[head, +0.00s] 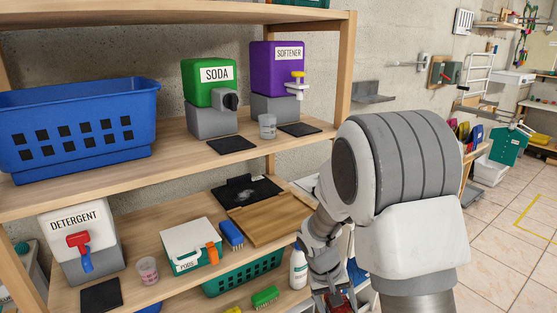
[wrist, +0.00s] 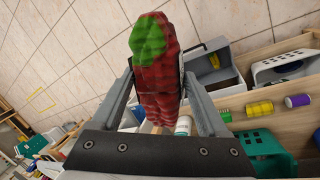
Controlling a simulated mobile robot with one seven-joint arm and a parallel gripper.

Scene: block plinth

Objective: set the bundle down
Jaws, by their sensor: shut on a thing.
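The bundle (wrist: 160,100) is a rolled red checked cloth with a green patch at one end. In the wrist view it stands out between the two fingers of my gripper (wrist: 157,80), which is shut on it. Tiled floor shows behind its far end. In the head view my gripper (head: 336,296) is low at the bottom edge, just right of the lower shelf, with only a bit of red showing by it. My arm hides most of that area, so what lies under the bundle cannot be told.
A blue basket (head: 80,122) fills the upper shelf's left. Open floor (head: 510,215) lies right.

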